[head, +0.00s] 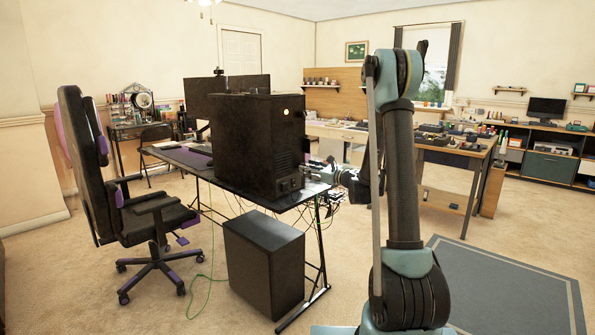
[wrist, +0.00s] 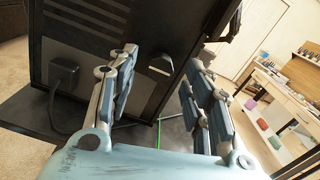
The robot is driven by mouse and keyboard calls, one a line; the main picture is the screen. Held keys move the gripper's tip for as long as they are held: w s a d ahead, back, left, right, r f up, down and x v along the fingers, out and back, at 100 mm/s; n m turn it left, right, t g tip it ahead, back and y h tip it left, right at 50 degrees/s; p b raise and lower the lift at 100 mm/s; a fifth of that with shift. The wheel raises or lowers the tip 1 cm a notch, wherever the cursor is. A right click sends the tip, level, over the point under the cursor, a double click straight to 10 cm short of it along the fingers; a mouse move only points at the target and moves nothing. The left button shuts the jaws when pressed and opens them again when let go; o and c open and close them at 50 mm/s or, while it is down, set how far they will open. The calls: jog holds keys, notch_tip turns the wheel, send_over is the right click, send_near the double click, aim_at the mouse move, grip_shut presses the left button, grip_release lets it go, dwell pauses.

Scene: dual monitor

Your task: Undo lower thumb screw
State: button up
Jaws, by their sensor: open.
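The black PC tower (head: 258,145) stands upright on the desk in the head view. Its dark back panel (wrist: 95,30) fills the upper left of the wrist view. A small pale grey rounded piece (wrist: 161,62) on that panel, near the right edge, looks like the lower thumb screw. My gripper (wrist: 160,74) is open and empty, with one finger to the left of this piece and one to the right. Whether either finger touches the panel is unclear. In the head view my gripper (head: 325,172) is beside the tower's rear, and the screw cannot be made out.
A black power plug (wrist: 64,72) sits in the panel left of my fingers. Cables (head: 325,205) hang by the desk (head: 285,199), and a green cable (wrist: 159,132) runs below my fingers. A black box (head: 263,265) stands on the floor beneath. A workbench (head: 450,147) stands to the right.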

jog(key=shift+x, duration=1.15)
jog(key=shift+c, duration=0.2)
